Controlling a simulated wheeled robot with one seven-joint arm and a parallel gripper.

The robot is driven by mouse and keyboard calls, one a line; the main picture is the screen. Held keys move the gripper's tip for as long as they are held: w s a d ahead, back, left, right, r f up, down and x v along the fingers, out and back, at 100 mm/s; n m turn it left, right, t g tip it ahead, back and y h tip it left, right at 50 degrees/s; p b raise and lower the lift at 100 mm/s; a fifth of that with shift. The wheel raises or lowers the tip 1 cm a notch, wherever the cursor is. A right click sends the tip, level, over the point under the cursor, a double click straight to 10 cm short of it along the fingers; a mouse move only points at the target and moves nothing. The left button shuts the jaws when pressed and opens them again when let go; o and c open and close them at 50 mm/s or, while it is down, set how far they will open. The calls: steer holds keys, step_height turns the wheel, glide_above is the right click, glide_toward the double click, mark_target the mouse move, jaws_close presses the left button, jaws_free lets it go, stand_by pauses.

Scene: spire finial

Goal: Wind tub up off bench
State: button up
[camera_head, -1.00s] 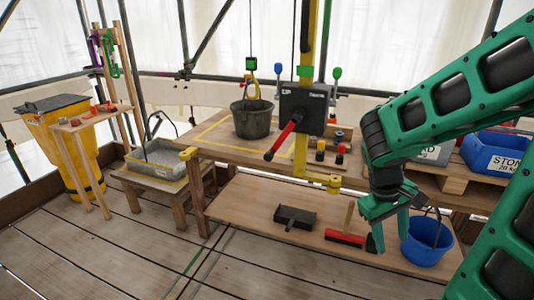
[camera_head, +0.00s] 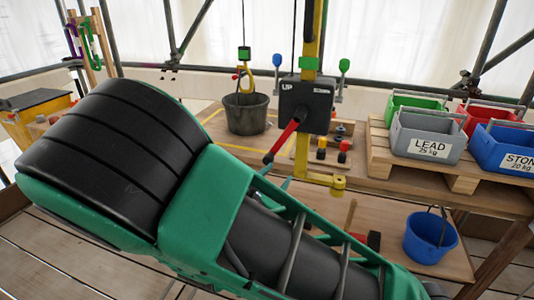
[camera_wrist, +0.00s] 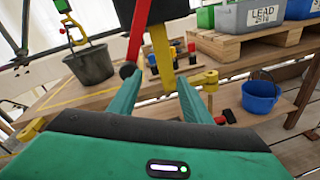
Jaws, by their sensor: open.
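The dark grey tub (camera_head: 246,113) stands upright on the wooden bench (camera_head: 210,122) inside a yellow outline. A yellow hook (camera_head: 246,80) hangs on a cable at the tub's handle; I cannot tell if it is engaged. The winch box (camera_head: 305,104), marked UP, sits on a yellow post right of the tub. In the head view my arm hides most of the gripper.
A blue bucket (camera_head: 430,237) stands on the lower shelf at right. A pallet (camera_head: 425,165) holds a grey LEAD crate (camera_head: 430,135), a blue STONE crate (camera_head: 505,148) and others. Small coloured knobs (camera_head: 343,148) stand right of the post. A yellow clamp (camera_head: 325,183) juts from the bench front.

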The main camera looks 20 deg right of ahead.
mark_target(271, 156)
steer(key=w+a+r+n+t+y, duration=0.1)
steer(key=w+a+n+t, duration=0.15)
steer(key=a, duration=0.25)
steer(key=x, duration=1)
steer(key=shift+s+d+f, duration=0.1)
steer(key=shift+s+d, duration=0.15)
steer(key=shift+d, duration=0.15)
jaws_close()
